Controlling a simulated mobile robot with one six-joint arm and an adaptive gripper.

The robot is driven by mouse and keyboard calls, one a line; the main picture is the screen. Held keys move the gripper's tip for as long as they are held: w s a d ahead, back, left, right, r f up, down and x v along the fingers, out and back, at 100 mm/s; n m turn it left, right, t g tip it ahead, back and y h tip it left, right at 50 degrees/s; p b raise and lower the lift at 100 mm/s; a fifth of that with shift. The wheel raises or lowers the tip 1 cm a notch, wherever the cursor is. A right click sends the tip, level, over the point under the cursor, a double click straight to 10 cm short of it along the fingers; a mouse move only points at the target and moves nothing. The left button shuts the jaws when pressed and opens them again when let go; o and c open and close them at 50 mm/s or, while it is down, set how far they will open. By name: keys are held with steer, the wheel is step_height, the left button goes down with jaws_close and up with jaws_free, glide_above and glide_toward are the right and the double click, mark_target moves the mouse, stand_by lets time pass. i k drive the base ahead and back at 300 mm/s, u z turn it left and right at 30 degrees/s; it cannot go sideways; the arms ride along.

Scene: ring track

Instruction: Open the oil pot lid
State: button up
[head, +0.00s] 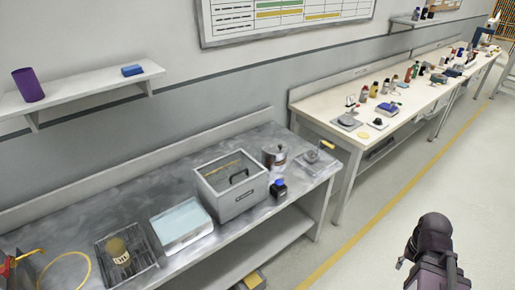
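A silver metal pot (274,155) stands near the back right of the metal bench in the head view. It looks like the oil pot, and its lid seems to be on top, though it is small here. My dark arm (436,245) is at the bottom right, over the floor and well apart from the bench. A small dark hooked part (400,262) sticks out to its left and may be part of my gripper. The fingers are not clear, so I cannot tell whether they are open or shut.
A clear tray (182,226) and wire basket (126,258) stand left. Floor (385,215) right of the bench is free.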

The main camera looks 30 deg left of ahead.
mark_target(272, 146)
steer(key=u, duration=1.05)
steer(key=k, duration=0.95)
steer(key=i, duration=0.9)
